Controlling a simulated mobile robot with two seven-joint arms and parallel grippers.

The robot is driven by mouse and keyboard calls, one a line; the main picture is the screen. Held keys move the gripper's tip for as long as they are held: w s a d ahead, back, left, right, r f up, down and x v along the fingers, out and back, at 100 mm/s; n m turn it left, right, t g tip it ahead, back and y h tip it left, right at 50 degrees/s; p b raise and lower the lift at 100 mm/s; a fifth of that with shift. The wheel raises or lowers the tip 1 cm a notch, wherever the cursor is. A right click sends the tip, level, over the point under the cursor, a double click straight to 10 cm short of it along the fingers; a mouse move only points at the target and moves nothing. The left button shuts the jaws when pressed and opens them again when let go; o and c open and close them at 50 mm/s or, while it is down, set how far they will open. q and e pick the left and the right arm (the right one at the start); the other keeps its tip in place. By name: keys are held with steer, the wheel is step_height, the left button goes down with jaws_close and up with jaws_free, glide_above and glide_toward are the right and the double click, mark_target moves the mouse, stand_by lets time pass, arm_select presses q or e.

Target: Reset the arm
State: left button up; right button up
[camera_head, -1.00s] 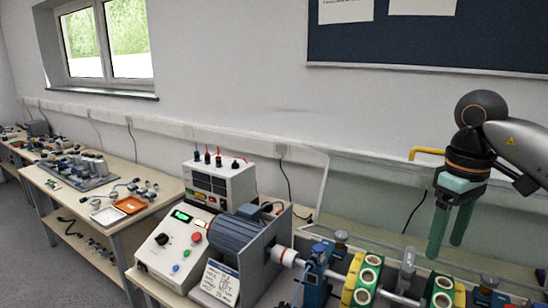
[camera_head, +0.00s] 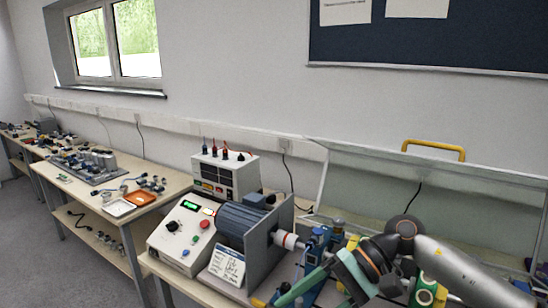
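My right gripper (camera_head: 305,296) comes in from the right, low over the vibration rig at the bottom of the view. Its green fingers point down and to the left. They look apart, with nothing visible between them, though the lower finger is partly cut off by the frame edge. The gripper and its wrist hide much of the rig's shaft and discs. A green and yellow disc (camera_head: 424,290) shows beside my wrist. My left gripper is not in view.
A blue-grey motor (camera_head: 243,226), a control box (camera_head: 181,236) with a lit green display and a power supply (camera_head: 226,174) stand left of my gripper. A clear guard with a yellow handle (camera_head: 434,147) is raised behind the rig. Another bench stands at left.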

steer(key=s+a+r+m+t+y, duration=0.1)
steer(key=s+a+m+y, duration=0.1)
steer(key=a+m+y, duration=0.7)
steer(key=w+d+f+n+t+h, duration=0.2)
steer(key=d+f+n+t+h, duration=0.5)
steer(key=n, duration=0.8)
steer(key=w+d+f+n+t+h, duration=0.2)
steer(key=d+f+n+t+h, duration=0.3)
steer(key=f+n+t, duration=0.65)
steer(key=s+d+f+m+g+h, duration=0.3)
steer(key=s+f+m, duration=0.3)
steer(key=s+f, duration=0.2)
steer(key=s+d+f+m+g+h, duration=0.2)
steer(key=s+d+f+m+g, duration=0.2)
steer(key=s+f, duration=0.5)
steer(key=d+m, duration=0.2)
steer(key=m, duration=0.1)
steer(key=shift+s+h, duration=0.15)
steer(key=shift+h, duration=0.25)
